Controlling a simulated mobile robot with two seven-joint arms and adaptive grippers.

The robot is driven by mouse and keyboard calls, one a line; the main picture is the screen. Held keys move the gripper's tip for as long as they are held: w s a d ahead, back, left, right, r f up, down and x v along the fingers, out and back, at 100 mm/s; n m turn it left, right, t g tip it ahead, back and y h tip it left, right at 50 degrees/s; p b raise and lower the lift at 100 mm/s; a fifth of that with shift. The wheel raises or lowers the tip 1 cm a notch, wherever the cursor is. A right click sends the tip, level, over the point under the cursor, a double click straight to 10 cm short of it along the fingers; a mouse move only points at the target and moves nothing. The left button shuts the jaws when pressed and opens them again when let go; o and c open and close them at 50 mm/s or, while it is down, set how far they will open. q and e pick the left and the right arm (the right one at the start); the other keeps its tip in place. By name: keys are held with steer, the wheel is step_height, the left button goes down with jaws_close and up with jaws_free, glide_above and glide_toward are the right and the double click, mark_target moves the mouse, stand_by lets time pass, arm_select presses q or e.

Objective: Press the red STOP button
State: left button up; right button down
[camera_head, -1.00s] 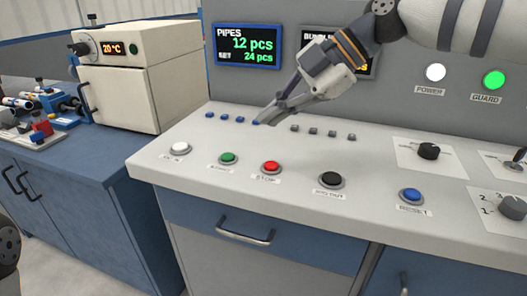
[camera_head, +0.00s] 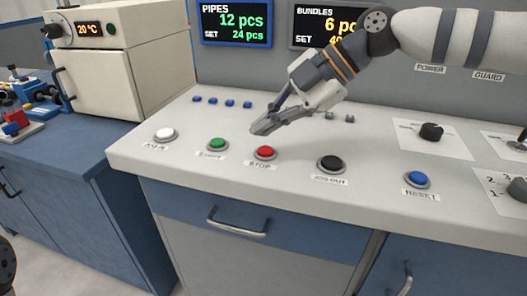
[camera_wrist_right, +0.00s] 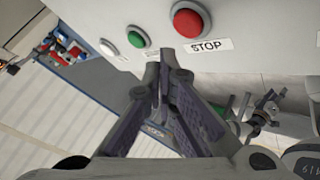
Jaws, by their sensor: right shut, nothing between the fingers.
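The red STOP button (camera_head: 265,153) sits in a metal ring on the light console top, with a STOP label in front of it. It also shows in the right wrist view (camera_wrist_right: 190,20), near the top, clear of the fingers. My right gripper (camera_head: 258,129) is shut and empty. In the head view its fingertips are a little behind and above the red button, apart from it. In the right wrist view the fingertips (camera_wrist_right: 165,62) are together, below and left of the button.
A green button (camera_head: 217,145) and a white button (camera_head: 165,135) are left of the red one. A black button (camera_head: 331,164) and a blue RESET button (camera_head: 417,179) are to its right. Small blue buttons (camera_head: 230,103) and a display (camera_head: 236,23) are behind.

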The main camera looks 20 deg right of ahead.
mark_target(266, 152)
arm_select(q)
steer(key=shift+s+f, duration=0.1)
arm_select(e)
steer(key=shift+f, duration=0.85)
stand_by(0.7)
steer(key=shift+f, duration=0.4)
steer(key=shift+f, duration=0.45)
stand_by(0.4)
steer(key=shift+r, duration=0.1)
arm_select(q)
steer(key=shift+w+r, duration=0.35)
arm_select(e)
steer(key=shift+r, duration=0.75)
steer(key=shift+r+p, duration=0.95)
steer(key=shift+r, duration=1.65)
arm_select(q)
steer(key=shift+w+r+t, duration=0.4)
steer(key=shift+w+r, duration=0.45)
